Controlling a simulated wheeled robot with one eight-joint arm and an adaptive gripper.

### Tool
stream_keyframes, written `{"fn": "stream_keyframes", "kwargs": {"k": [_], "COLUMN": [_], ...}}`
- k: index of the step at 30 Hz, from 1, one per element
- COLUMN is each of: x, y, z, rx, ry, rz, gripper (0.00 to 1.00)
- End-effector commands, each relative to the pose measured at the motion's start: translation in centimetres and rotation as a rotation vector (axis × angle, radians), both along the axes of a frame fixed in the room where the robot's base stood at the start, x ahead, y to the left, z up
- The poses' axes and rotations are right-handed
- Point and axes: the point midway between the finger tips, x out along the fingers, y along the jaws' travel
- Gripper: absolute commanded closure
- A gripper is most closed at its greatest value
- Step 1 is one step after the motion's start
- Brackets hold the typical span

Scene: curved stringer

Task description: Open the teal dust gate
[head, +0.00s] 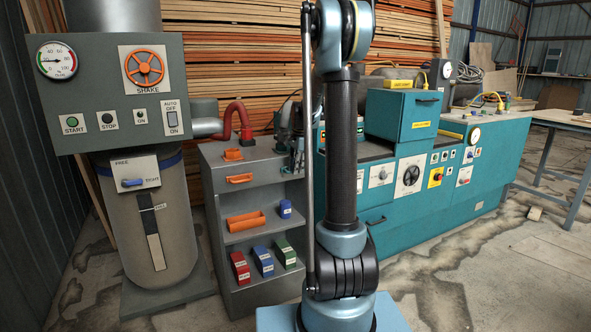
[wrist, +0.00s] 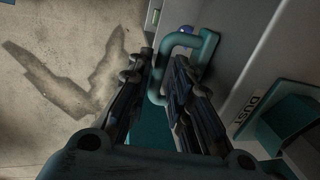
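In the wrist view, a teal loop-shaped handle (wrist: 184,40) stands out from a grey surface. A teal block (wrist: 290,128) sits at the right beside a label reading DUST (wrist: 246,115). My gripper (wrist: 163,68) is open. Its two dark fingers lie on either side of the handle's near bar, with the right finger reaching into the loop. Any contact is too close to tell. In the head view, my gripper (head: 292,140) is small and partly hidden by my arm, near the grey cabinet top. The handle cannot be made out there.
The teal machine (head: 440,150) stands to the right, a grey dust collector (head: 150,225) to the left.

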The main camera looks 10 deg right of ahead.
Motion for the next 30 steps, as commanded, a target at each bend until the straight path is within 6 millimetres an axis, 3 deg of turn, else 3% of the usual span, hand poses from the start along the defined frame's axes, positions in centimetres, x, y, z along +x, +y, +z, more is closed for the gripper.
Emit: {"fn": "stream_keyframes", "kwargs": {"k": [8, 11, 18, 30], "x": [0.0, 0.0, -0.2, -5.4], "y": [0.0, 0.0, -0.1, -1.8], "z": [-0.1, -0.1, -0.1, 0.0], "rx": [0.000, 0.000, 0.000, 0.000], "ry": [0.000, 0.000, 0.000, 0.000], "rz": [0.000, 0.000, -0.001, -0.002], "gripper": [0.80, 1.00, 1.00, 1.00]}}
